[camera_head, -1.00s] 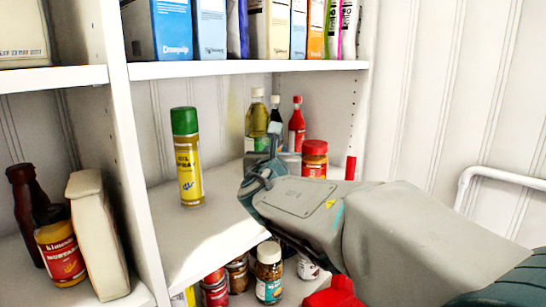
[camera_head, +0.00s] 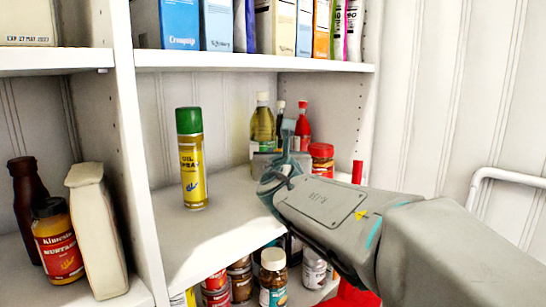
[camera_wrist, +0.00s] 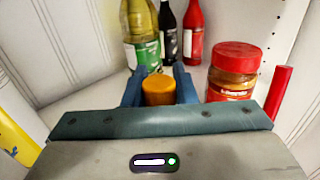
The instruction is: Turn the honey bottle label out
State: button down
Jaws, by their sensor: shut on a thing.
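My gripper (camera_head: 284,150) reaches onto the middle shelf from the right in the head view. In the wrist view its blue-grey fingers (camera_wrist: 159,84) are shut on a squat thing with an orange-yellow round top, likely the honey bottle (camera_wrist: 158,89). It stands between the fingers. Its body and label are hidden behind the gripper housing, so I cannot tell which way the label faces. In the head view my gripper and arm hide it.
Behind the fingers stand an oil bottle (camera_wrist: 142,37), a dark bottle (camera_wrist: 168,35) and a red bottle (camera_wrist: 193,35). A red-lidded jar (camera_wrist: 234,72) stands close on the right, beside a red upright bar (camera_wrist: 280,92). A green-capped spray can (camera_head: 192,160) stands left on the shelf (camera_head: 190,240).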

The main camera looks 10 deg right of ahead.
jog(key=shift+f+b, duration=0.1)
jog(key=shift+b, duration=0.5)
jog(key=shift+a+n+y+b, duration=0.1)
jog(key=shift+n+y+b, duration=0.95)
jog(key=shift+b, duration=1.2)
jog(key=shift+y, duration=0.35)
jog(key=c, duration=1.1)
grip_release()
jog(key=shift+m, duration=0.25)
